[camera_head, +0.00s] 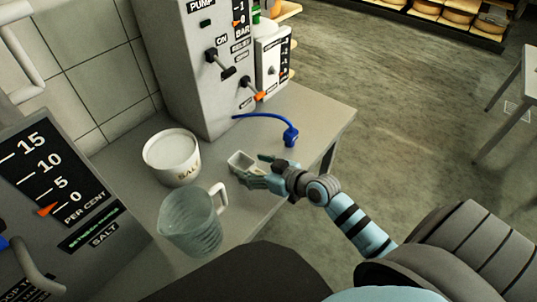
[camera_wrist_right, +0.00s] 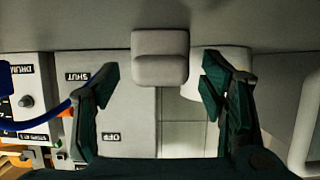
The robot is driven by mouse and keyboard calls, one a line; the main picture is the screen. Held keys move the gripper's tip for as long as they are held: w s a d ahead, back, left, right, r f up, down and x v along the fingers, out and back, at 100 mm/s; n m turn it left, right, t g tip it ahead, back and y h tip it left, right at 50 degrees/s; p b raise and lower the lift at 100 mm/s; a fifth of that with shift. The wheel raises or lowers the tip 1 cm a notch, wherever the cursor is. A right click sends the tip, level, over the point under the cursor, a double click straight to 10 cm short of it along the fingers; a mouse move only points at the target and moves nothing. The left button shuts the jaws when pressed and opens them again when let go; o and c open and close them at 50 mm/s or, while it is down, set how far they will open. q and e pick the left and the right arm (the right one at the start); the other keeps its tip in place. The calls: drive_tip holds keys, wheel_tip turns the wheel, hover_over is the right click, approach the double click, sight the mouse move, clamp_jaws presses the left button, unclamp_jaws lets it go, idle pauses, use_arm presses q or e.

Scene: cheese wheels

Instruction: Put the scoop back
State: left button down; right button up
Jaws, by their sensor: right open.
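The scoop (camera_head: 241,160) is a small, pale, open box shape near the front of the grey bench. It also shows in the right wrist view as a grey block (camera_wrist_right: 160,57) at the top centre. My right gripper (camera_head: 259,169) is right beside the scoop in the head view. In the wrist view my right gripper (camera_wrist_right: 160,85) is open, with dark green fingers apart on either side of the scoop's near end. I cannot tell whether a finger touches it. The salt tub (camera_head: 172,158) is white and stands left of the scoop. My left gripper is out of view.
A clear jug (camera_head: 192,226) with a handle stands in front of the salt tub. A blue hose (camera_head: 289,134) with a nozzle lies behind the gripper. A grey machine with levers (camera_head: 208,60) rises at the back. A salt gauge panel (camera_head: 58,195) is at the left.

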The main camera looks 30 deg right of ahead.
drive_tip(key=p+v, duration=0.3)
drive_tip(key=v, duration=0.7)
drive_tip(key=shift+r+p, duration=0.1)
drive_tip(key=shift+p, duration=0.25)
drive_tip(key=shift+s, duration=0.25)
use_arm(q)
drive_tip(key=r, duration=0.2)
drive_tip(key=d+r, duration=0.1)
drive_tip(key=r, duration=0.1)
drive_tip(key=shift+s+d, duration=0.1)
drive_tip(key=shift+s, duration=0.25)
